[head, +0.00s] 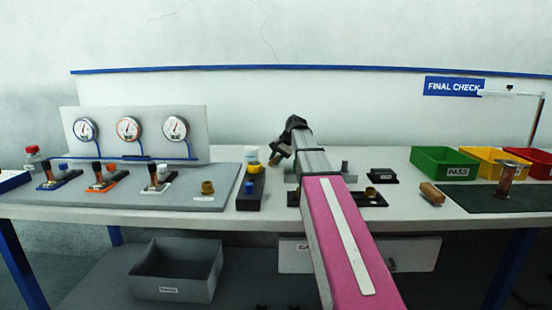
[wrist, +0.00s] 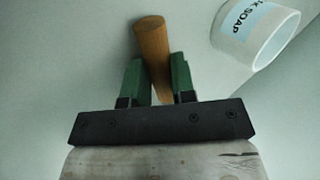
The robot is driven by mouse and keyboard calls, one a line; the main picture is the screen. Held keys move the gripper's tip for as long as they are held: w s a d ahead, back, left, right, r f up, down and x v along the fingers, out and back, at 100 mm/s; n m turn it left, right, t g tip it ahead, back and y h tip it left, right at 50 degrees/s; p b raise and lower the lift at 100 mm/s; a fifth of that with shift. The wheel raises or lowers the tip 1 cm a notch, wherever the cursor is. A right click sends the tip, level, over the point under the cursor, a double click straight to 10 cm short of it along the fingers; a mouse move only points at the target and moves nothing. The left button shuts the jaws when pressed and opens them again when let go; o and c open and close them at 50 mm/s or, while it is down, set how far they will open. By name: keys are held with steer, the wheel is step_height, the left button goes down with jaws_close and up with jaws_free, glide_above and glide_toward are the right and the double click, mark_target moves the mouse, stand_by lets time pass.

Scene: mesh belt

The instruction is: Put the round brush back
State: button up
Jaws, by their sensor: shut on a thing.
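My gripper (wrist: 156,68) is shut on a wooden, round-ended handle (wrist: 152,45), which I take to be the round brush. The handle sits between the two green fingers in the wrist view, slightly tilted. Its bristle end is hidden by the gripper body. In the head view my gripper (head: 277,157) is small and dark at the end of my arm, above the back of the bench, and the brush cannot be made out there. A white cup with a label ending in "SOAP" (wrist: 262,38) stands right of the handle in the wrist view, apart from it.
A black block (head: 249,190) with fittings stands left of my arm. A grey panel with gauges (head: 140,145) is at the left. Green (head: 444,163), yellow (head: 486,167) and red (head: 540,170) bins line the right. A wooden-handled item (head: 432,193) lies before the green bin.

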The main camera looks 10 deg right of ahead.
steer(key=o, duration=1)
steer(key=shift+s, duration=0.1)
steer(key=v, duration=1)
steer(key=shift+r, duration=0.4)
steer(key=shift+d, duration=0.1)
